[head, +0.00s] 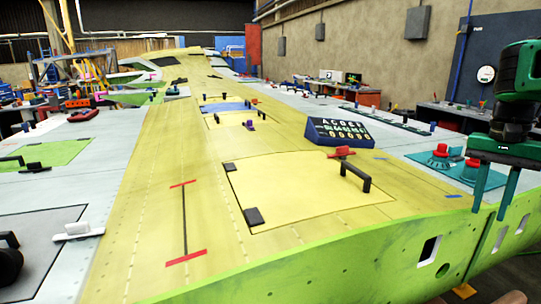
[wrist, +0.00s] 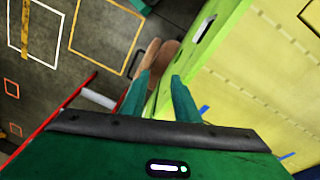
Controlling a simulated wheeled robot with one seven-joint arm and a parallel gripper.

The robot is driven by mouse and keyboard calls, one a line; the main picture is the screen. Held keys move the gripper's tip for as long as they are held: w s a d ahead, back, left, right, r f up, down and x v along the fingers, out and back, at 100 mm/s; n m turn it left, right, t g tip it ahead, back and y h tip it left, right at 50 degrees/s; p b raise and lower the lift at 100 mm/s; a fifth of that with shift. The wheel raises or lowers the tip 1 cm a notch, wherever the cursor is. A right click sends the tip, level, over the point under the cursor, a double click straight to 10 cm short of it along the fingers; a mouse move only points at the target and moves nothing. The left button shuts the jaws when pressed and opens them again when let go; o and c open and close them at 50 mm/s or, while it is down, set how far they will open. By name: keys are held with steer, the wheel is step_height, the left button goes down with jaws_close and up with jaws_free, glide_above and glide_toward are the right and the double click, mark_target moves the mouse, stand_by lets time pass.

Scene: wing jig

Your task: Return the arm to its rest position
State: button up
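My gripper (head: 489,214) is at the right of the head view, with its green fingers pointing down and spread apart. Nothing shows between them, so it is open and empty. The fingers appear in front of the green front edge (head: 340,275) of the wing; I cannot tell whether they touch it. In the wrist view, the two teal fingers (wrist: 163,88) are also apart, with the green edge (wrist: 195,55) running close beside the right one. Part of my arm shows above the gripper in the head view.
The yellow wing skin (head: 140,215) fills the middle, bearing a hatch panel (head: 290,195) with a black handle (head: 356,174). A blue display box (head: 338,132) and a teal plate with red knobs (head: 455,165) stand near the right. Grey floor (wrist: 55,95) with painted outlines lies left in the wrist view.

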steer(key=s+a+f+n, duration=0.2)
steer(key=s+a+f, duration=0.2)
steer(key=s+f, duration=0.3)
steer(key=s+a+f+n, duration=0.2)
steer(key=s+a+f, duration=0.2)
steer(key=s, duration=0.8)
step_height(320, 180, down, 3)
steer(key=shift+s+r+t+y, duration=0.1)
steer(key=shift+s+t+y, duration=0.15)
steer(key=shift+t+y, duration=0.05)
